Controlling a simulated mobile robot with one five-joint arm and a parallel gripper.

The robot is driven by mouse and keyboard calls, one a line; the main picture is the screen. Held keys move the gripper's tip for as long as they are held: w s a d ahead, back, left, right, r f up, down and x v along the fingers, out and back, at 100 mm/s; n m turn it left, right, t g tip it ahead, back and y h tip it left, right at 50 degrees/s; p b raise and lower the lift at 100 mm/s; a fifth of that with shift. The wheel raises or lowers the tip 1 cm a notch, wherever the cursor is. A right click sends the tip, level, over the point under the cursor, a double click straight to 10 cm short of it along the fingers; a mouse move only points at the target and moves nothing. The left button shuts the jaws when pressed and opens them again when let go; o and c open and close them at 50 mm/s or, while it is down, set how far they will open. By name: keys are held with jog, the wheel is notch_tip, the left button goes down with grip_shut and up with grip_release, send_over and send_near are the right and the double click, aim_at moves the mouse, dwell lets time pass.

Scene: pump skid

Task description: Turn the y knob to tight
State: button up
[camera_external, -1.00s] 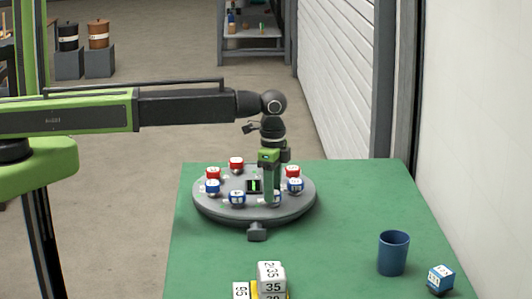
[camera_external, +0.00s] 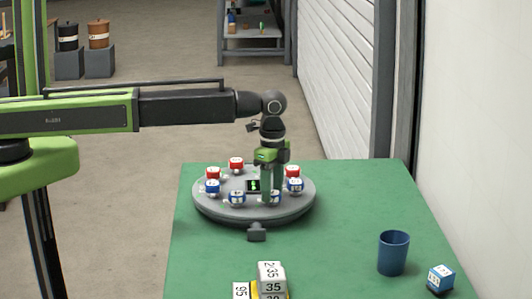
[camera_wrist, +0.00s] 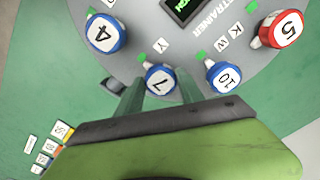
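A round grey turntable-like plate (camera_external: 215,205) on the green table carries a ring of red and blue numbered knobs. In the wrist view the blue knob 7 (camera_wrist: 160,82) has a Y label (camera_wrist: 161,46) beside it; its white pointer mark shows at its upper left. My gripper (camera_wrist: 160,90) points down with one finger on each side of this knob. I cannot tell whether both fingers touch it. In the external view my gripper (camera_external: 271,197) is at the plate's front right, partly hiding this knob. The plate's central display (camera_external: 253,186) shows green text.
Blue knobs 4 (camera_wrist: 103,35) and 10 (camera_wrist: 224,77) flank knob 7 closely, with red knob 5 (camera_wrist: 283,29) further right. A blue cup (camera_external: 393,253), a numbered cube (camera_external: 440,279) and stacked number blocks (camera_external: 272,275) stand near the table's front.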

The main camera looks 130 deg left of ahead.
jog(key=o, duration=0.3)
jog(key=shift+o, duration=0.2)
notch_tip(320, 180, up, 18)
jog(key=p, duration=1.7)
jog(key=shift+f+p, duration=0.25)
jog(key=shift+p, duration=0.05)
jog(key=shift+f, duration=0.1)
